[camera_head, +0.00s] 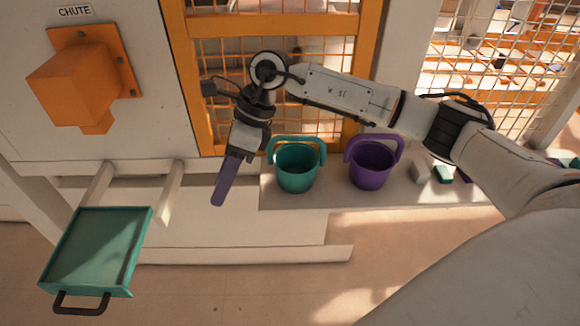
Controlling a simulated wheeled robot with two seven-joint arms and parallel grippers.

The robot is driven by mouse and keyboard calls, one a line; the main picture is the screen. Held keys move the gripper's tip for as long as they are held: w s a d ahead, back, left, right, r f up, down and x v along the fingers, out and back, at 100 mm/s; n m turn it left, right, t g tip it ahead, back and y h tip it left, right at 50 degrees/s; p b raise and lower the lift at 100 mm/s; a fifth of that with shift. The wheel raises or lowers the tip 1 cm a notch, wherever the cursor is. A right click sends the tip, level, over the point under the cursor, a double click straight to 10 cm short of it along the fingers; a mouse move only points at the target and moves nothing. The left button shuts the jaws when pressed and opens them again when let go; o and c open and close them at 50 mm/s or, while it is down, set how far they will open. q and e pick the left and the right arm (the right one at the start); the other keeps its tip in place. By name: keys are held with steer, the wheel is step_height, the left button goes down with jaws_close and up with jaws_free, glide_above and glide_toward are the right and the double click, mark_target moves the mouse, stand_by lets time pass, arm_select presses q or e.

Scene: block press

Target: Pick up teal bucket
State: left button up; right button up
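The teal bucket (297,169) stands upright on the pale ledge in front of the orange mesh gate, its handle raised. My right gripper (222,189) is to the left of the bucket, apart from it, its long purple-grey fingers pointing down. The fingers show as a single strip, so I cannot tell whether they are open or shut. No held object can be made out. The bucket's top rim and front are in clear view. My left gripper is not in view.
A purple bucket (371,166) stands just right of the teal one. Small blocks (443,173) lie further right on the ledge. A teal tray (96,249) with a dark handle juts out at lower left, below an orange chute (78,85). An orange mesh gate (200,90) stands behind.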

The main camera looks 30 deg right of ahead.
mark_target(297, 138)
steer(key=w+d+r+h, duration=0.1)
steer(key=d+h, duration=0.1)
steer(key=d, duration=0.4)
steer(key=w+d+r+t+h, duration=0.1)
steer(key=w+d+h, duration=0.1)
steer(key=d, duration=0.5)
steer(key=w+d+r+h, duration=0.1)
steer(key=w+d+h, duration=0.1)
steer(key=d, duration=0.5)
steer(key=shift+d+r+m+t+h, duration=0.1)
steer(key=shift+m+t+h, duration=0.2)
steer(key=shift+h, duration=0.3)
steer(key=f, duration=0.2)
steer(key=d+f, duration=0.1)
steer(key=f, duration=0.1)
steer(key=shift+w+d+f+p, duration=0.1)
steer(key=shift+w+f+p, duration=0.1)
steer(key=shift+f+p, duration=0.2)
steer(key=shift+w+f, duration=0.15)
steer(key=shift+f, duration=0.35)
jaws_close()
